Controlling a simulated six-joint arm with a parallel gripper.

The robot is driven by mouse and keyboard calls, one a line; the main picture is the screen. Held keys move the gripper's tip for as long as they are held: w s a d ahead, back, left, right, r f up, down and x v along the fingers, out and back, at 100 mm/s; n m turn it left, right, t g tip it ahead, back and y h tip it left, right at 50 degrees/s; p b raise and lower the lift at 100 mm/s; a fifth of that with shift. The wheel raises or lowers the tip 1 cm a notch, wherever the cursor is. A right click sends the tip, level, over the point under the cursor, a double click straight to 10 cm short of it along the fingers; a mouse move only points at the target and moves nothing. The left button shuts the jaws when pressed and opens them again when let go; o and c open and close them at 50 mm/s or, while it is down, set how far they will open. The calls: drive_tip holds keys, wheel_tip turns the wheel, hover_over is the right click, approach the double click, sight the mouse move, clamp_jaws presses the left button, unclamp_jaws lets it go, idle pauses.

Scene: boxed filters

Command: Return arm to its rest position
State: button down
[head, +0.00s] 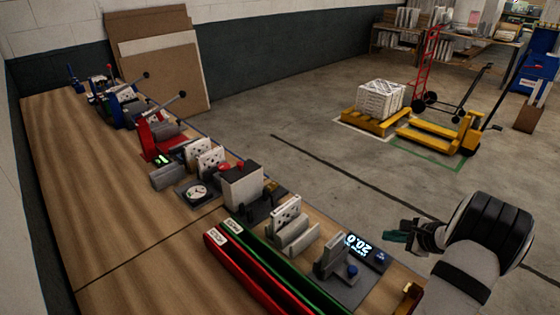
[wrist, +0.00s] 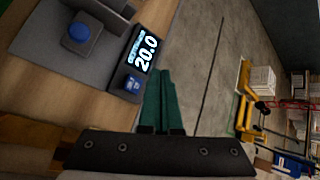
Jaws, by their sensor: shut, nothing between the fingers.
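My gripper (head: 398,234) is at the lower right in the head view, out past the bench's right edge and beside the device with the lit display. In the wrist view its two green fingers (wrist: 163,103) lie side by side, closed together with nothing between them. My black and white arm shows behind it in the head view. The display (head: 358,245) reads 20.0 and also shows in the wrist view (wrist: 146,52), just left of the fingers. The gripper touches nothing that I can see.
The wooden bench (head: 85,200) carries a red tray (head: 240,275), a green tray (head: 270,262), a red press (head: 160,135) and several fixtures with white filters. Open concrete floor (head: 290,110) lies to the right. A yellow pallet jack (head: 440,135) and a loaded pallet stand farther off.

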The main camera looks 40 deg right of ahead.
drive_tip(key=w+a+r+n+g+y, duration=0.1)
drive_tip(key=w+a+r+n+y, duration=0.2)
drive_tip(key=w+a, duration=0.45)
drive_tip(key=w+a+r+n+y, duration=0.1)
drive_tip(key=w+a+r+n, duration=0.4)
drive_tip(key=a, duration=0.4)
drive_tip(key=w+a+r+n+g+y, duration=0.1)
drive_tip(key=w+a+r+n, duration=0.1)
drive_tip(key=a, duration=0.6)
drive_tip(key=w+a+r+n+g+y, duration=0.2)
drive_tip(key=a+n, duration=0.1)
drive_tip(key=a, duration=0.5)
drive_tip(key=s+a+r+n+g, duration=0.1)
drive_tip(key=s+a+n+g, duration=0.15)
drive_tip(key=a, duration=0.65)
drive_tip(key=s+a+n+g+h, duration=0.1)
drive_tip(key=s+a+n, duration=0.3)
drive_tip(key=s, duration=0.4)
drive_tip(key=s+a+f+n+g+h, duration=0.1)
drive_tip(key=s+a+n, duration=0.4)
drive_tip(key=s+a, duration=0.2)
drive_tip(key=shift+s, duration=0.4)
drive_tip(key=shift+f+g, duration=0.1)
drive_tip(key=shift+g, duration=0.15)
